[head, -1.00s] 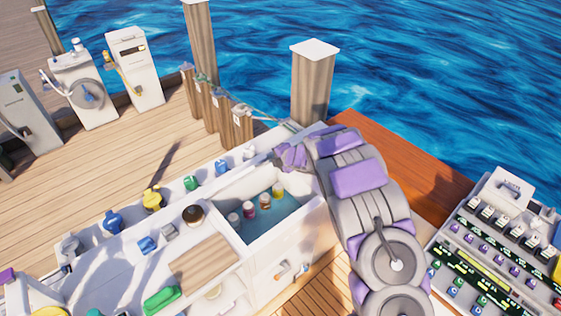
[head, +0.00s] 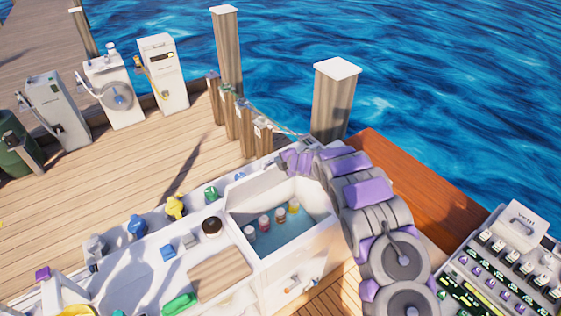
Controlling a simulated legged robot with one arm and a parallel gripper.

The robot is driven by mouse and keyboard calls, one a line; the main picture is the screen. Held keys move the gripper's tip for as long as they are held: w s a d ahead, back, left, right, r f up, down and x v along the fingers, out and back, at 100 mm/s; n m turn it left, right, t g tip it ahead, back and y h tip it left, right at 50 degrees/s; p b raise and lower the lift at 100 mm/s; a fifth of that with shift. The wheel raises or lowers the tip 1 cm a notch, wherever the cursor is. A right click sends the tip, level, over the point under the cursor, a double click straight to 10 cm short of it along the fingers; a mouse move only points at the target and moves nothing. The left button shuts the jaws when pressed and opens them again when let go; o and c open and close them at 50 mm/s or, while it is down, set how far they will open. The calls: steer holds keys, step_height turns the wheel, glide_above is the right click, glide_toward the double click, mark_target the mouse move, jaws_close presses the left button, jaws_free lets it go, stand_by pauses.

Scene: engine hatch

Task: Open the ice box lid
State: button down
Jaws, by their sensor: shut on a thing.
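The ice box (head: 303,262) is a white chest at the right end of the white counter. Its top is uncovered, and several small coloured containers (head: 264,223) stand in blue-green water inside. A white panel (head: 250,187) rises along its far side; it looks like the raised lid, though I cannot clearly separate it from the box wall. My gripper (head: 288,162), purple and grey, is at the top of the far right part of this panel, shut on what appears to be the lid's edge. The fingertips and exact contact are too small to make out.
A cutting board (head: 220,273), a green item (head: 180,304) and several coloured bottles sit on the counter at the left. A wooden post (head: 332,105) and a rope fence (head: 262,138) stand behind. A control panel (head: 510,262) is at the lower right.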

steer(key=shift+w+d+r, duration=0.1)
steer(key=shift+w+d, duration=0.05)
steer(key=c, duration=1.2)
jaws_free()
steer(key=shift+d, duration=0.15)
steer(key=shift+o, duration=0.2)
steer(key=shift+s, duration=0.2)
steer(key=b+v, duration=0.3)
steer(key=v, duration=1.4)
